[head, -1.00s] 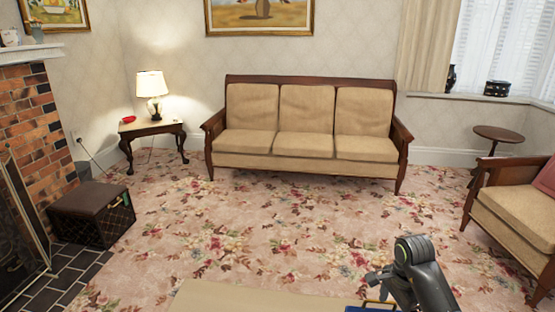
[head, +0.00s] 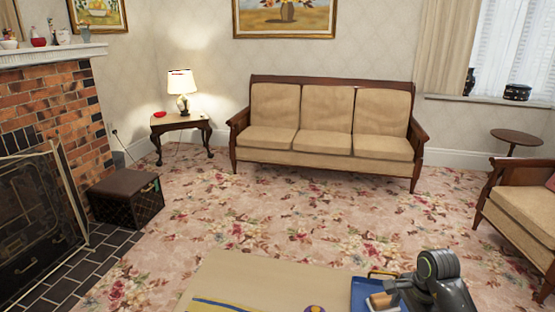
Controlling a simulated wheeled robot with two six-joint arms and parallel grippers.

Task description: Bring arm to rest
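My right arm (head: 440,280) shows at the bottom right, over the low table's right part. Its dark gripper end (head: 392,290) points left above a blue tray (head: 362,291). The fingers are small and partly cut off, so I cannot tell whether they are open or shut. A tan, rounded thing (head: 380,300) shows in the tray beside the gripper; I cannot tell whether they touch. My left gripper is out of view.
A beige table (head: 250,277) is in front, with a striped cloth (head: 215,304) and a purple-yellow ball (head: 315,309) at the bottom edge. The brick fireplace (head: 50,105) and dark box (head: 126,198) stand left, an armchair (head: 520,205) right. The carpet before the sofa (head: 325,128) is clear.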

